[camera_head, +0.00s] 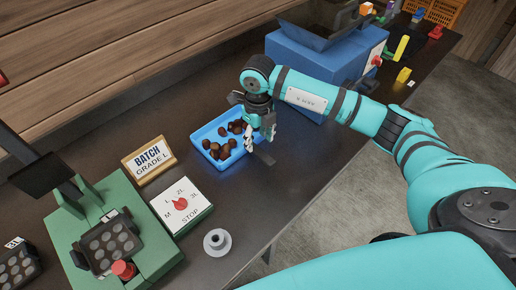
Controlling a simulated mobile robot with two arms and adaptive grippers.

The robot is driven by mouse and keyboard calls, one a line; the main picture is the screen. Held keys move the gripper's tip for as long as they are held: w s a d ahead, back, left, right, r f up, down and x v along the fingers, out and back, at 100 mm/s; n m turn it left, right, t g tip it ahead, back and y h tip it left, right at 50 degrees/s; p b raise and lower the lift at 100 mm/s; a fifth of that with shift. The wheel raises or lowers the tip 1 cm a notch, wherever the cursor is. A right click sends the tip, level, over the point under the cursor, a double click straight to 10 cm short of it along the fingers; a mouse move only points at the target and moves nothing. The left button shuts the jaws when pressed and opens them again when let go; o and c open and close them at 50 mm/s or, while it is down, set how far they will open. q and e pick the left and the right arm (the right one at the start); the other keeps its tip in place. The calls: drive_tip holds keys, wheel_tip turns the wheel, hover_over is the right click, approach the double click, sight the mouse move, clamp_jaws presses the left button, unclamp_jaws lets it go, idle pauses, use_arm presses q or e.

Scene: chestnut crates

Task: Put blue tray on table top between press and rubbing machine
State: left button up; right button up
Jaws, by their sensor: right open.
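A blue tray (206,134) holding several brown chestnuts (217,150) sits on the dark table top (150,107). It lies between the green press (137,262) at the lower left and the blue machine (318,62) at the upper right, which looks like the rubbing machine. My right gripper (257,146) is open at the tray's right edge, pointing down. It hides part of that edge, and I cannot tell whether it touches the tray. My left gripper is not in view.
A "BATCH GRADE L" sign (148,158) and a white dial box (186,207) stand left of the tray. A grey round knob-like piece (216,242) is near the front edge. Table behind the tray is clear.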

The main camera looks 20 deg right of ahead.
wheel_tip(320, 180, up, 6)
drive_tip(key=shift+b, duration=0.4)
idle(0.3)
